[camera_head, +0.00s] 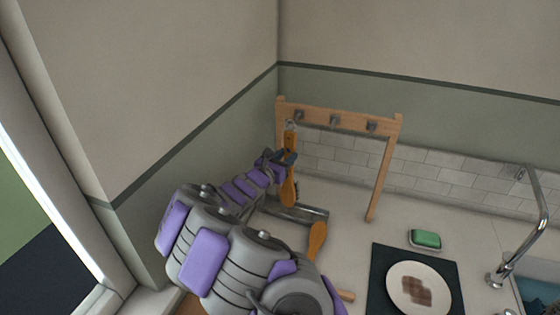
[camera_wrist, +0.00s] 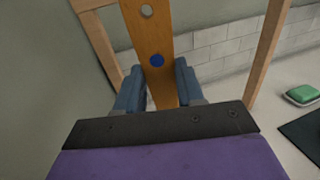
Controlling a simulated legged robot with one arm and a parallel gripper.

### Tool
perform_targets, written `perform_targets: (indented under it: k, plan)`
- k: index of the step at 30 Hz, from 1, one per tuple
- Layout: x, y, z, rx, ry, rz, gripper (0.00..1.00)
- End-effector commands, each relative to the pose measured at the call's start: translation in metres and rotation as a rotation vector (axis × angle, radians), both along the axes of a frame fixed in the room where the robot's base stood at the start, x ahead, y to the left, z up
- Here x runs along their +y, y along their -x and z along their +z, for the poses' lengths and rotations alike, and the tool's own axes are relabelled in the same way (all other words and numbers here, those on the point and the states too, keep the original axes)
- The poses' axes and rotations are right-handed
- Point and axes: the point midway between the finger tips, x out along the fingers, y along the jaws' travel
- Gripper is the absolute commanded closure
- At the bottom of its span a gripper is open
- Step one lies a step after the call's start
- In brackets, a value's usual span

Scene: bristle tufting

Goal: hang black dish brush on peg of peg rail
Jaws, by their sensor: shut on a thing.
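My gripper (camera_head: 282,157) is shut on the orange-brown wooden handle of a dish brush (camera_head: 289,178), held upright. The loop at its upper end is close to the left peg (camera_head: 298,116) of the wooden peg rail (camera_head: 352,122); I cannot tell whether it is around the peg or in front of it. In the wrist view the handle (camera_wrist: 147,32), with a blue dot and a hole, stands between my fingers (camera_wrist: 157,80). The middle peg (camera_head: 334,120) and right peg (camera_head: 372,126) are bare. The bristles are mostly hidden.
A green sponge in a dish (camera_head: 425,239), a dirty plate (camera_head: 418,288) on a dark mat (camera_head: 380,262) and a tap (camera_head: 515,262) are to the right. A wall is close on the left.

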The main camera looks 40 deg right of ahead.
Motion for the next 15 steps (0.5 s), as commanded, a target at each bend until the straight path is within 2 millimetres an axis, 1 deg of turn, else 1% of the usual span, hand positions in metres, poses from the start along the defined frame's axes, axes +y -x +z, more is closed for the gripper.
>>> perform_targets:
  k: [1, 11, 15]
  plan:
    - [-0.004, -0.001, -0.001, -0.002, 0.0, -0.002, 0.99]
    - [-0.01, -0.011, 0.002, 0.0, 0.011, -0.001, 0.99]
    - [-0.019, -0.014, 0.0, -0.001, 0.01, -0.001, 0.99]
